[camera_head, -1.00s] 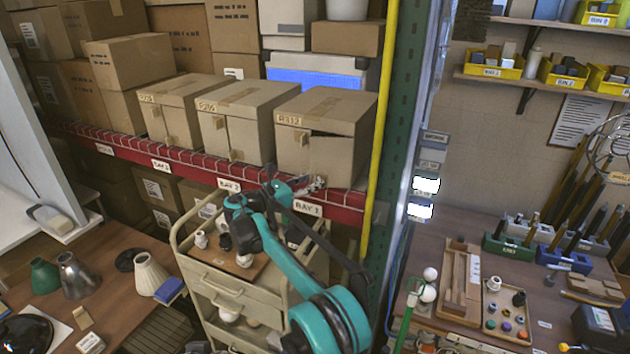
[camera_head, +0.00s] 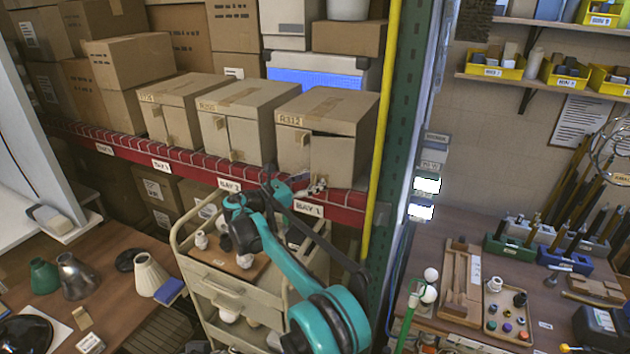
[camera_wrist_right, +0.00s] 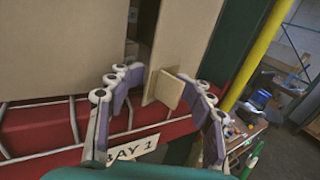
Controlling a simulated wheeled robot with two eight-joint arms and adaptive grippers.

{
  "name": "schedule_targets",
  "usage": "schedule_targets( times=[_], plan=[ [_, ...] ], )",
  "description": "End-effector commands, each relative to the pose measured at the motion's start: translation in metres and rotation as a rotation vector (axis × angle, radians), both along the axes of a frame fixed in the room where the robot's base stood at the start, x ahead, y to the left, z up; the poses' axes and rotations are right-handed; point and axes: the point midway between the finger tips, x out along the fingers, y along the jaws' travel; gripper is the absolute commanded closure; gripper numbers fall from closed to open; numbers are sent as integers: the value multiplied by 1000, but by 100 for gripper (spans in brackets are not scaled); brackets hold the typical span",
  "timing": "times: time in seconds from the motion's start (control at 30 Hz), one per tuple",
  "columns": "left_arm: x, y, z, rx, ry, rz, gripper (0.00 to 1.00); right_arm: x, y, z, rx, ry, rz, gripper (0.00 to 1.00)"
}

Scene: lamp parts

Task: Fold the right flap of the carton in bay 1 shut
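The carton in bay 1 (camera_head: 338,105), marked R312, stands at the right end of the red-edged shelf. Its right flap (camera_head: 334,160) stands a little ajar, with a dark gap along its top. In the right wrist view a dark gap also separates the right flap (camera_wrist_right: 186,35) from the panel to its left (camera_wrist_right: 65,45). A tan tab (camera_wrist_right: 169,89) projects from the right flap. My right gripper (camera_head: 314,186) is at the flap's lower edge. In the wrist view its fingers (camera_wrist_right: 165,95) are spread, one on each side of the tab. My left gripper is out of view.
A yellow pole (camera_head: 380,130) and green rack upright (camera_head: 400,150) stand close right of the carton. Another carton (camera_head: 245,105) sits close on its left. A cart (camera_head: 215,275) with lamp parts stands below the shelf, under my right arm.

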Motion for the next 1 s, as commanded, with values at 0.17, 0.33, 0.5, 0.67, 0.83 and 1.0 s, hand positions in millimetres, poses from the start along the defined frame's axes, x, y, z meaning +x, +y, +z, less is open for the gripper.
schedule_targets(
  times=[0.17,0.33,0.5,0.67,0.83,1.0],
  plan=[
    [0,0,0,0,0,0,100,-1,1,0,0,0,-1,52],
    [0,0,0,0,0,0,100,-12,19,0,0,0,1,52],
    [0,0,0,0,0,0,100,-33,51,0,0,0,4,52],
    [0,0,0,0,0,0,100,-51,78,0,0,0,2,52],
    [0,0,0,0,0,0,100,-63,96,0,0,0,1,52],
    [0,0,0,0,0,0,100,-67,101,-1,0,0,0,52]
  ],
)
